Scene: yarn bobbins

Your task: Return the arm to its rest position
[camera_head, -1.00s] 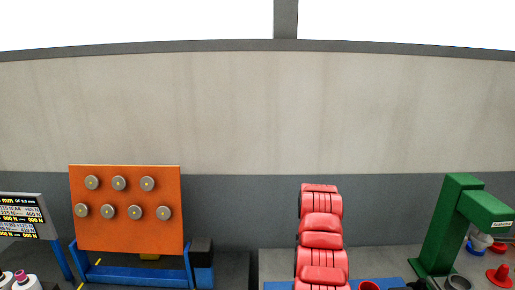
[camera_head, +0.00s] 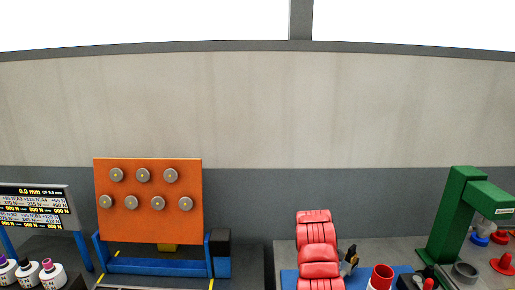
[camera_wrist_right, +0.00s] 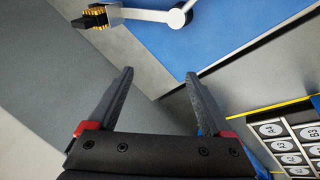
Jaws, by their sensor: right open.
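My right gripper (camera_wrist_right: 158,105) shows in the wrist view with its two black fingers spread wide apart. Nothing is between the fingers; grey floor and edges of the fixtures show beyond them. Neither gripper can be made out in the head view, and my left arm is not seen there.
An orange board (camera_head: 150,222) with several grey discs stands at left. A green press (camera_head: 455,220), a red cup (camera_head: 381,277) and a red funnel (camera_head: 503,264) are at right. A metal tool (camera_wrist_right: 150,15) lies on blue in the wrist view.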

